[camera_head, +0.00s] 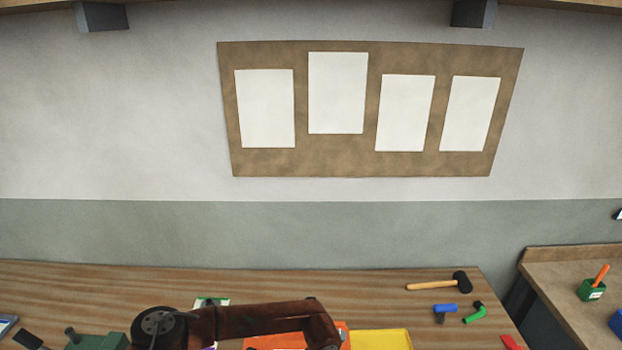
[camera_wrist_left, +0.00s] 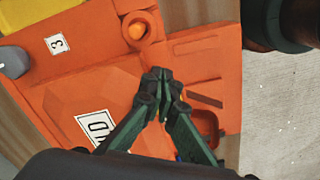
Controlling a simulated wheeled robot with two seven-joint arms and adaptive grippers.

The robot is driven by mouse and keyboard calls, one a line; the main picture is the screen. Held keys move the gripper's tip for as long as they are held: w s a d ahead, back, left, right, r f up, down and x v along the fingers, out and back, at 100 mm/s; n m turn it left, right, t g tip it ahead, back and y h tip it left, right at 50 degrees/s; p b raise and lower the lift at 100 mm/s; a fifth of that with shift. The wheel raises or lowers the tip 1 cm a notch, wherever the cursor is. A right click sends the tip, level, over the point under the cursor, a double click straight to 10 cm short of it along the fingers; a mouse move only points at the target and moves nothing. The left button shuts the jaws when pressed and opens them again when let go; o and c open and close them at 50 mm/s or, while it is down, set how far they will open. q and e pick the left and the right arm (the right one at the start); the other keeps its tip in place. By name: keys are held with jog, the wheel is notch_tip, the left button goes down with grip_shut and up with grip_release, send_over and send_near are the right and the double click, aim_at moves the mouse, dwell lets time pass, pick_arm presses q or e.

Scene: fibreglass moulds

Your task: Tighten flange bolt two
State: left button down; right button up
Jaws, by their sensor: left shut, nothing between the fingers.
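An orange mould (camera_wrist_left: 110,75) fills much of the left wrist view. Near its upper edge a round orange boss (camera_wrist_left: 148,16) surrounds a lighter orange centre, seemingly a bolt head (camera_wrist_left: 137,31). A white label (camera_wrist_left: 57,44) reads 3; a second label (camera_wrist_left: 93,127) is partly covered by a finger. I cannot tell which fitting is bolt two. My left gripper (camera_wrist_left: 160,82) is shut and empty, its green fingertips over the mould, below the boss in the picture and apart from it. In the head view only a strip of the orange mould (camera_head: 275,342) shows. My right gripper is out of view.
The wooden bench (camera_head: 130,282) also holds a yellow panel (camera_head: 382,340), a mallet (camera_head: 440,284), a blue tool (camera_head: 444,308), a green tool (camera_head: 475,314) and a green block (camera_head: 95,341). A side bench (camera_head: 560,275) stands right. My arm crosses the bench front.

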pick_arm(q)
jog(key=shift+a, duration=0.15)
dwell(0.6)
jog(key=shift+s+b, duration=0.15)
jog(key=shift+b, duration=0.15)
jog(key=shift+s+a+b, duration=0.5)
jog(key=shift+s+b, duration=0.4)
jog(key=shift+b, duration=0.2)
jog(key=shift+s+a+b, duration=0.2)
jog(key=shift+a+b, duration=0.1)
jog(key=shift+a, duration=0.1)
jog(key=shift+s+d+b, duration=0.2)
jog(key=shift+b, duration=0.1)
notch_tip(320, 180, up, 6)
jog(key=p, duration=0.2)
jog(key=shift+s+d, duration=0.15)
jog(key=shift+s, duration=0.05)
